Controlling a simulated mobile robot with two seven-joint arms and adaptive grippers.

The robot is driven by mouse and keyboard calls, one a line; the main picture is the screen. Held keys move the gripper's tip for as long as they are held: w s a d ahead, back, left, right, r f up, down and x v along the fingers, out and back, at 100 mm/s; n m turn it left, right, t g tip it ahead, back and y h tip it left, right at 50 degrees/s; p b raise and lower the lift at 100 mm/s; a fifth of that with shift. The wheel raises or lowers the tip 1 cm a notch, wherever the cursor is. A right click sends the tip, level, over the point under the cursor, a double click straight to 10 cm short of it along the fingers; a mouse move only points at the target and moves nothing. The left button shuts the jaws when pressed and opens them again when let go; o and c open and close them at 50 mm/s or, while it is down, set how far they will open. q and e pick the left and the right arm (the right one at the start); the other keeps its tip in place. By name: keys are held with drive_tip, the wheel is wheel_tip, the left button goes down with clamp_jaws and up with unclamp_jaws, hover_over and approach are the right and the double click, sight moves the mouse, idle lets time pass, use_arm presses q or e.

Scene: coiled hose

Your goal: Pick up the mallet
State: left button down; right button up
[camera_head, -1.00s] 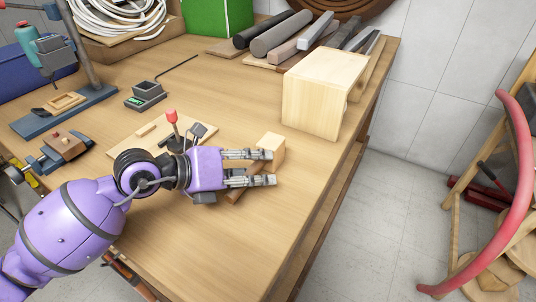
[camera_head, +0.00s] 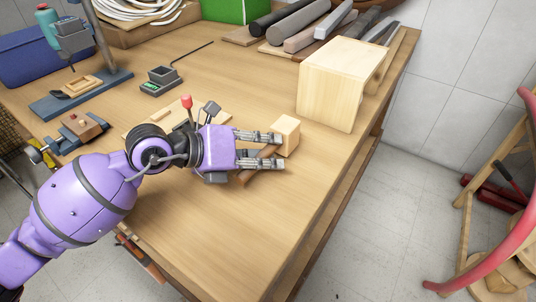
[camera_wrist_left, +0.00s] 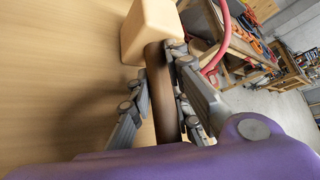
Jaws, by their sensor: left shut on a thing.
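The mallet has a pale wooden block head (camera_head: 287,134) and a brown handle (camera_head: 260,170). It is on the workbench top in the head view; whether it touches the bench cannot be told. My left gripper (camera_head: 279,151) is shut on the handle just behind the head. In the left wrist view the brown handle (camera_wrist_left: 162,98) runs between the fingers of my left gripper (camera_wrist_left: 157,77), with the pale head (camera_wrist_left: 151,30) beyond the fingertips. Part of the handle is hidden by the gripper. My right gripper does not show.
A pale wooden box (camera_head: 338,88) stands beyond the mallet near the bench's right edge. Bars and rods (camera_head: 300,35) lie at the back. A small grey device (camera_head: 160,80) and a vise (camera_head: 82,130) are to the left. Bare benchtop (camera_head: 240,220) lies in front.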

use_arm(q)
drive_tip(key=s+a+r, duration=0.1)
drive_tip(key=r, duration=0.1)
drive_tip(key=s+a+r, duration=0.1)
drive_tip(key=s+r, duration=0.1)
drive_tip(key=r, duration=0.1)
drive_tip(key=s+a+r, duration=0.1)
drive_tip(key=r, duration=0.2)
drive_tip(key=shift+s+a, duration=0.2)
drive_tip(key=shift+s, duration=0.1)
drive_tip(key=s+a+r, duration=0.3)
drive_tip(key=s+a, duration=0.1)
drive_tip(key=s, duration=0.2)
drive_tip(key=shift+s+a+r, duration=0.25)
drive_tip(key=shift+s+a, duration=0.1)
drive_tip(key=shift+s, duration=0.05)
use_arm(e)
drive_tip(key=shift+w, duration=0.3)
use_arm(q)
drive_tip(key=c, duration=2.3)
unclamp_jaws()
clamp_jaws()
